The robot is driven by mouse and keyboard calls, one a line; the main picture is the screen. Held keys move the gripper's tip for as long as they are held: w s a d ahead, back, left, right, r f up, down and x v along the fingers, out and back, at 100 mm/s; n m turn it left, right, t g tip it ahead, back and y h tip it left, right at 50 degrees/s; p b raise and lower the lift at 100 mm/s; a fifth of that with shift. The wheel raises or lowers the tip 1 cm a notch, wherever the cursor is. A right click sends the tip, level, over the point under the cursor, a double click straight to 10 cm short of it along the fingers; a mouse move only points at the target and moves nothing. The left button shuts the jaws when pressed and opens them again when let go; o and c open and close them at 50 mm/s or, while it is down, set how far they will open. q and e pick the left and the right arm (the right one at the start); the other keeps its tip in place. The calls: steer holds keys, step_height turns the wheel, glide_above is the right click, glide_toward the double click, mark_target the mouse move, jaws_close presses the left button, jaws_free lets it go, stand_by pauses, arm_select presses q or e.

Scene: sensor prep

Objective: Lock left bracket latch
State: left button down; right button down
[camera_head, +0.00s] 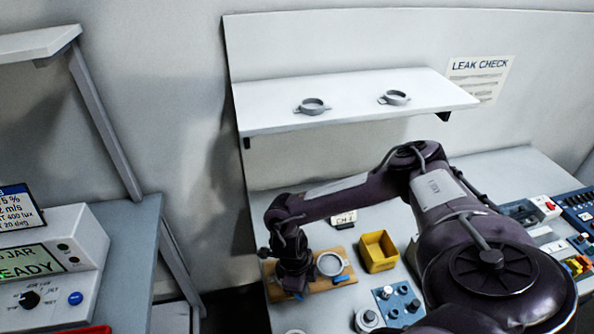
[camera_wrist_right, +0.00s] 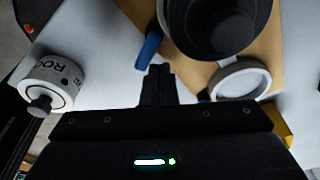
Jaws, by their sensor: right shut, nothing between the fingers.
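A wooden board (camera_head: 312,286) lies on the bench and carries a pale ring bracket (camera_head: 330,264) with a blue lever (camera_head: 341,279). That ring also shows in the right wrist view (camera_wrist_right: 240,80). Beside it there, a dark hollow cylinder (camera_wrist_right: 212,28) stands over the board, and a blue latch lever (camera_wrist_right: 149,50) sticks out at its left. My right gripper (camera_wrist_right: 157,78) is shut and empty, its tips just below that lever; whether they touch is unclear. In the head view my right wrist hides the board's left part. My left gripper is out of view.
A yellow bin (camera_head: 378,252) stands right of the board. A white labelled jar (camera_wrist_right: 50,82) is left of my fingers in the wrist view. A knob panel (camera_head: 398,302) is at the front. The shelf (camera_head: 350,103) above holds two grey rings.

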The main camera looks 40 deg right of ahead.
steer(key=shift+s+a, duration=0.1)
steer(key=shift+a, duration=0.05)
steer(key=shift+s+a, duration=0.15)
steer(key=shift+a, duration=0.45)
steer(key=shift+r+p, duration=0.1)
steer(key=shift+p, duration=0.25)
steer(key=r+p, duration=0.1)
steer(key=r, duration=0.1)
steer(key=r+p, duration=0.3)
steer(key=shift+s+d+r+p, duration=0.2)
steer(key=shift+d+r+p, duration=0.1)
steer(key=shift+r+p, duration=0.1)
stand_by(0.7)
